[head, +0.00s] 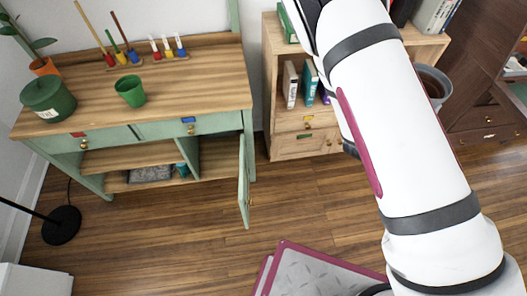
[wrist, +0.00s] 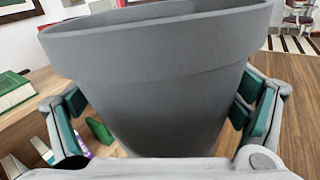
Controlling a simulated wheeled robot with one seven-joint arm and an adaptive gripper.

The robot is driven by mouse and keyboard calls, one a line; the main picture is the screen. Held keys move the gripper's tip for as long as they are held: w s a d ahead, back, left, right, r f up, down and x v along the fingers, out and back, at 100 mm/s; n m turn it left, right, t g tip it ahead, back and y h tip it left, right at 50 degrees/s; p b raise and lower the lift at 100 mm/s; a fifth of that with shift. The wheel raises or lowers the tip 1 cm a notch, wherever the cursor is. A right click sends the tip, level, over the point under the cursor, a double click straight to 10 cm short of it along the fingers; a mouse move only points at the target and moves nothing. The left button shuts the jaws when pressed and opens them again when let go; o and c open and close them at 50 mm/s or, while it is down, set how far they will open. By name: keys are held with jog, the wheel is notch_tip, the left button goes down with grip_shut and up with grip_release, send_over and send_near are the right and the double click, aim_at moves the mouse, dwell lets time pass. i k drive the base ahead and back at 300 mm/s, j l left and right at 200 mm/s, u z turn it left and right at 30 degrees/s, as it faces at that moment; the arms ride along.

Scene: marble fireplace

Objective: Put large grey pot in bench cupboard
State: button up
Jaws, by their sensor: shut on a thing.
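The large grey pot (wrist: 180,75) fills the wrist view, upright, between the two fingers of my gripper (wrist: 160,112). My gripper is shut on its sides. In the head view, part of the pot (head: 436,84) shows to the right of my arm, by the wooden shelf unit; my arm hides the gripper there. The green bench (head: 190,75) stands at the left, well apart from the pot. The bench cupboard (head: 222,158) is at its lower right, its door (head: 244,182) swung open toward the room. Its inside is dark and partly hidden.
A wooden shelf unit (head: 305,145) with books stands right of the bench. Clear wooden floor lies before the bench. A pink-edged grey object (head: 315,275) lies at the bottom.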

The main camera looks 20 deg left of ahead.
aim_at(223, 162)
jog(key=k+j+z, duration=0.15)
jog(key=j, duration=0.25)
jog(key=k+j+z, duration=0.1)
jog(key=j, duration=0.35)
jog(key=k+j+z, duration=0.15)
jog(key=j, duration=0.2)
jog(key=k+j+z, duration=0.15)
jog(key=j, duration=0.25)
jog(key=j+z, duration=0.1)
jog(key=j, duration=0.95)
